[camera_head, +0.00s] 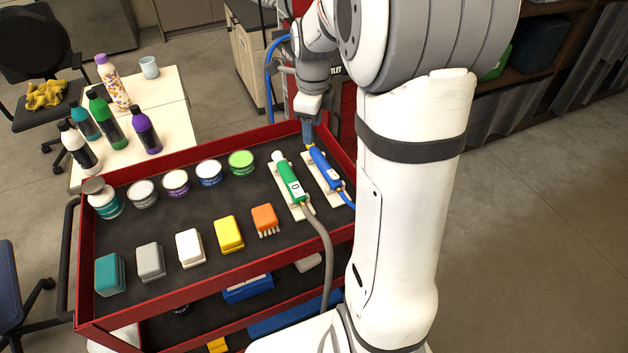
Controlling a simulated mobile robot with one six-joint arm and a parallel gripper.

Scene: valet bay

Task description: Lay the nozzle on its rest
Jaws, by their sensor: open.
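A blue nozzle (325,168) with a blue hose lies on a pale rest (334,200) at the right end of the red cart's top. A green nozzle (289,179) with a white tip and a grey hose lies on a similar pale rest (309,209) just left of it. My gripper (308,137) points down at the far end of the blue nozzle and is open. Its fingers are small and partly merge with the dark tray behind, so I cannot tell whether they touch the nozzle.
The red cart (192,285) holds several lidded tins and a row of coloured blocks and brushes, including an orange brush (265,219). A cream table (165,104) with several bottles stands at the left. My arm hides the cart's right edge. Open floor lies right.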

